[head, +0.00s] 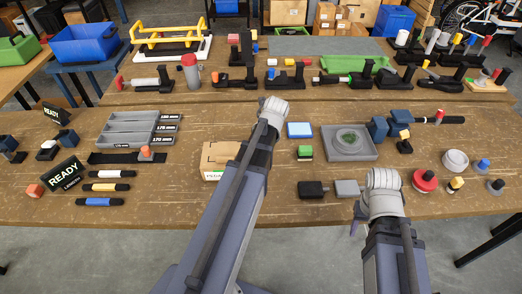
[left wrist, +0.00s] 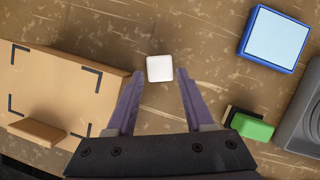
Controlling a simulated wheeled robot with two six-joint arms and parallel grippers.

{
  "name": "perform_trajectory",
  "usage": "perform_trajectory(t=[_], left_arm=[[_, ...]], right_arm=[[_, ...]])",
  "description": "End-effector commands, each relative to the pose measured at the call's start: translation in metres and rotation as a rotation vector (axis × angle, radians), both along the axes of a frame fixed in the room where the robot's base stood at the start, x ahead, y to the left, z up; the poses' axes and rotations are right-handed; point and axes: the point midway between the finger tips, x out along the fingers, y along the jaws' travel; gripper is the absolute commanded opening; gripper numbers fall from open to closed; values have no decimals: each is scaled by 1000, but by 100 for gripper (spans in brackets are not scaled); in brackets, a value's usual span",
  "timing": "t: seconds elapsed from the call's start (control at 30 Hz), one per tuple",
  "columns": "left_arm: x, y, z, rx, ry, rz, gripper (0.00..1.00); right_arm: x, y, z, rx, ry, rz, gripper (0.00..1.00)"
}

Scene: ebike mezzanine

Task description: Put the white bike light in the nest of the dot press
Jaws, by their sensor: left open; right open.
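The white bike light (left wrist: 160,68) shows in the left wrist view as a small white rounded square lying on the wooden bench. My left gripper (left wrist: 160,76) is open, with its two purple fingers either side of the light in that view; I cannot tell how far above it they are. In the head view the light is hidden, apparently behind my left arm. My right gripper (head: 357,226) is open and empty at the bench's front edge, mostly covered by its wrist. A tall black device (head: 247,55) on the back bench may be the dot press; its nest cannot be made out.
A cardboard box (head: 212,172) lies left of my left arm. To the right are a blue pad (head: 299,130), a green block (head: 305,153) and a grey tray (head: 369,155). Black fixtures line the back bench (head: 200,101). Bare wood (head: 200,130) lies left of my left arm.

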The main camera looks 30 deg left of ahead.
Motion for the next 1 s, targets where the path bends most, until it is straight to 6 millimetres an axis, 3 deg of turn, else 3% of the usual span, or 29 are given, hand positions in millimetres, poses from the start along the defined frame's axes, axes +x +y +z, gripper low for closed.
perform_trajectory(t=[0.03, 0.17, 0.47, 0.9, 1.0], left_arm=[[4, 4, -13, 0, 0, 1, 52], [6, 8, -26, 0, 0, 0, 52], [7, 10, -25, 0, 0, 0, 52], [7, 9, -26, 0, 0, 0, 3], [7, 9, -26, 0, 0, 0, 0]], right_arm=[[0, 0, -13, 0, 0, 0, 50], [0, 0, -26, 0, 0, 0, 50], [0, 0, -25, 0, 0, 0, 50], [0, 0, -26, 0, 0, 0, 50], [0, 0, -26, 0, 0, 0, 50]])
